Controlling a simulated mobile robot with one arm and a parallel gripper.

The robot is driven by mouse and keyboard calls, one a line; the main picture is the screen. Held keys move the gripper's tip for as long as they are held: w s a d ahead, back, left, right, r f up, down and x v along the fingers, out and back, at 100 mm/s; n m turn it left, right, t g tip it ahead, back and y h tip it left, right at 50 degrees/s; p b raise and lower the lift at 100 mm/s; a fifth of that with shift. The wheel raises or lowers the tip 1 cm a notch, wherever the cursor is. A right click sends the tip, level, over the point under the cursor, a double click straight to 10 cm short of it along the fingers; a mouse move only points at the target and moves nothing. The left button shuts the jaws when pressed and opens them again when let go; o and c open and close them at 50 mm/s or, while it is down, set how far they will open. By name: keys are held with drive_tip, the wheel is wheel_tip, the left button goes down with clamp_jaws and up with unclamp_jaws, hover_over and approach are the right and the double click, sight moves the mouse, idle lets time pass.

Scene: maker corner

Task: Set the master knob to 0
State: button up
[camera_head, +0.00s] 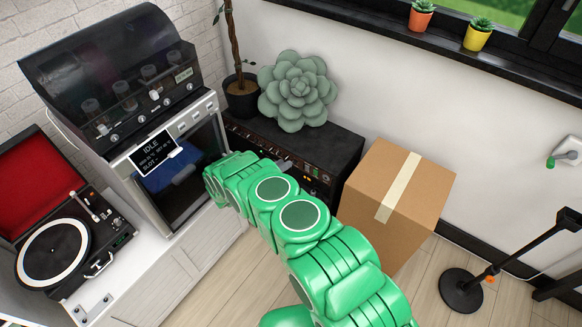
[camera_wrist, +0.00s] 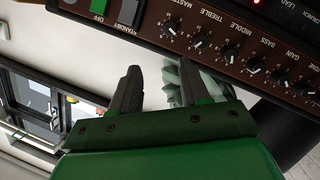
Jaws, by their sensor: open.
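The master knob (camera_wrist: 169,30) is a small black knob with a white mark, under the label MASTER on the brown panel of the black amplifier (camera_wrist: 220,22). The mark is too small to read a setting. My gripper (camera_wrist: 160,68) is open, with its two dark fingers apart and nothing seen between them. The fingertips point toward the panel, just short of the master knob. In the head view my gripper (camera_head: 287,164) is at the front of the amplifier (camera_head: 335,142). My green arm hides part of the amplifier's front and the master knob there.
Treble (camera_wrist: 199,43), middle (camera_wrist: 229,53) and bass (camera_wrist: 255,65) knobs follow in the row. A green power switch (camera_wrist: 100,13) and grey standby switch (camera_wrist: 128,12) sit on the other side. A succulent (camera_head: 300,88) stands on the amplifier. A cardboard box (camera_head: 415,200) stands to the right.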

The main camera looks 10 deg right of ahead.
drive_tip(key=d+m+t, duration=0.1)
drive_tip(key=m+t+y, duration=0.3)
drive_tip(key=m+y, duration=0.3)
drive_tip(key=m, duration=0.4)
approach(295, 163)
drive_tip(key=x, duration=0.8)
drive_tip(key=shift+a+f, duration=0.25)
drive_tip(key=shift+a, duration=0.05)
drive_tip(key=shift+w, duration=0.1)
drive_tip(key=shift+c, duration=0.4)
clamp_jaws()
